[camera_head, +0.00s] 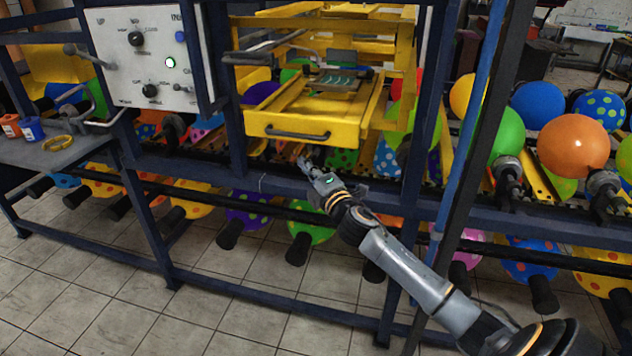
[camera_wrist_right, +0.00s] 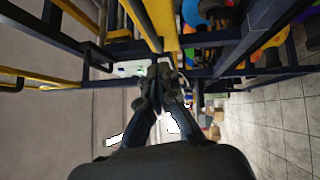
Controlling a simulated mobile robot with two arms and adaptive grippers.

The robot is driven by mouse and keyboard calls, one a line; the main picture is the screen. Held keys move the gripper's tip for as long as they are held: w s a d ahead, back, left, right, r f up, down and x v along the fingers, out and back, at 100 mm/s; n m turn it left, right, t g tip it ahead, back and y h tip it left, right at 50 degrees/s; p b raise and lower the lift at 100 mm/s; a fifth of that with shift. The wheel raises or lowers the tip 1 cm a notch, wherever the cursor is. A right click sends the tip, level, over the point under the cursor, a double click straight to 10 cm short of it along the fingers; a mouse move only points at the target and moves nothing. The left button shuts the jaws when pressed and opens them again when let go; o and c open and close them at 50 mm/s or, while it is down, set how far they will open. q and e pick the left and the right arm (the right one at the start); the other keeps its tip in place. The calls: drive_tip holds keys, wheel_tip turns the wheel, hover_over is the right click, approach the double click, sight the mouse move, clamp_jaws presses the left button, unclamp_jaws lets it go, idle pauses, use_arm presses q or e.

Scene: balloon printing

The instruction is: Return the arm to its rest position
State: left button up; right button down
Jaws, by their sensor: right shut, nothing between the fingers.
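My right arm (camera_head: 405,268) reaches in from the lower right in the head view. My right gripper (camera_head: 304,163) is shut and empty, in front of the machine frame and just below the yellow drawer (camera_head: 310,133). In the right wrist view the shut fingers (camera_wrist_right: 160,75) meet at the centre, with nothing between them. They seem apart from the drawer and frame, though the exact gap is hard to judge. My left gripper does not show in either view.
A dark blue frame rail (camera_head: 210,172) runs behind the gripper. A control panel (camera_head: 145,60) with a lit green button is at upper left. A side table (camera_head: 30,150) holds small cups. Balloons, including an orange one (camera_head: 573,143), line the machine. Tiled floor (camera_head: 240,325) in front is clear.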

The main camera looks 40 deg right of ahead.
drive_tip(key=shift+s+a+f+b, duration=0.1)
drive_tip(key=shift+s+a+b, duration=0.1)
drive_tip(key=shift+s, duration=0.7)
drive_tip(key=shift+s+a+b, duration=0.1)
drive_tip(key=shift+s+a, duration=0.05)
drive_tip(key=shift+s, duration=0.8)
drive_tip(key=shift+s+a+f+b, duration=0.1)
drive_tip(key=shift+s+a+b, duration=0.1)
drive_tip(key=shift+s, duration=0.7)
